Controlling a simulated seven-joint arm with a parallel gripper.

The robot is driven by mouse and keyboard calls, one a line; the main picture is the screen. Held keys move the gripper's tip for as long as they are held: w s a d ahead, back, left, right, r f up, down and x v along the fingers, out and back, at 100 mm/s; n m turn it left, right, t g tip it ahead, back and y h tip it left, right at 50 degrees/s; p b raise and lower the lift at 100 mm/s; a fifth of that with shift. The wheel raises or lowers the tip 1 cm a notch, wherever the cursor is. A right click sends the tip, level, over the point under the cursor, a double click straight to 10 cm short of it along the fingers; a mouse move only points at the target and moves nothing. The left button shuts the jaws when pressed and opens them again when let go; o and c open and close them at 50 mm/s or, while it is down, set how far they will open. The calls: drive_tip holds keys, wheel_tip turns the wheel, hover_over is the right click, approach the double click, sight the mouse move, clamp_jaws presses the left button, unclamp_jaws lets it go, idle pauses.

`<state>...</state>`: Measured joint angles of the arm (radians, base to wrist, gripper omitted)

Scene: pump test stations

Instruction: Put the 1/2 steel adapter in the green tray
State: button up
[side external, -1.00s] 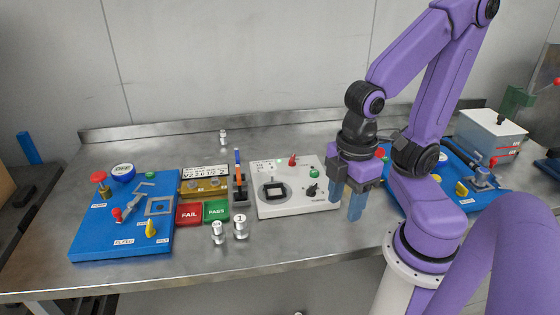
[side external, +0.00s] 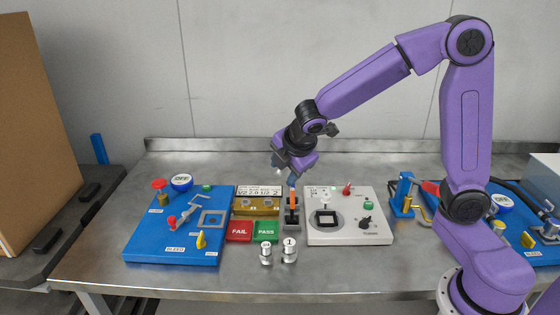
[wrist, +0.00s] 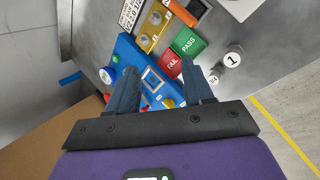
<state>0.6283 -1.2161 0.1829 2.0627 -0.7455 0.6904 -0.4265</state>
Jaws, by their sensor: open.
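The green tray (side external: 266,231), marked PASS, lies flat beside a red FAIL tray (side external: 239,232); it also shows in the wrist view (wrist: 187,42). Two steel adapters stand in front of it: the right one (side external: 289,250) reads 1, and the left one (side external: 266,253) appears to read 3/4 in the wrist view (wrist: 214,78). No adapter marked 1/2 can be made out now; a small one stood at the back earlier, where my gripper blocks the view. My gripper (side external: 284,176) is open and tilted, above the back of the bench. Nothing shows between its fingers (wrist: 160,70).
A yellow labelled block (side external: 258,205) and an orange-handled tool in a holder (side external: 292,205) stand behind the trays. A white test box (side external: 348,215) is to their right, a blue station (side external: 175,235) to their left. The front bench edge is clear.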

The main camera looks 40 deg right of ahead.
drive_tip(key=w+d+f+n+t+h, duration=0.2)
drive_tip(key=w+d+n, duration=0.2)
drive_tip(key=w+d, duration=0.65)
drive_tip(key=w+d+f+n+t+h, duration=0.1)
drive_tip(key=w+d+f+n, duration=0.35)
drive_tip(key=w, duration=0.85)
drive_tip(key=d+f+n, duration=0.1)
drive_tip(key=d+f, duration=0.1)
drive_tip(key=d, duration=0.1)
drive_tip(key=w+d+f+n, duration=0.1)
drive_tip(key=d+f, duration=0.2)
drive_tip(key=w+d+f+n+h, duration=0.1)
drive_tip(key=d+f, duration=0.2)
drive_tip(key=shift+w+d, duration=0.1)
drive_tip(key=shift+d, duration=0.25)
drive_tip(key=shift+x, duration=2.6)
clamp_jaws()
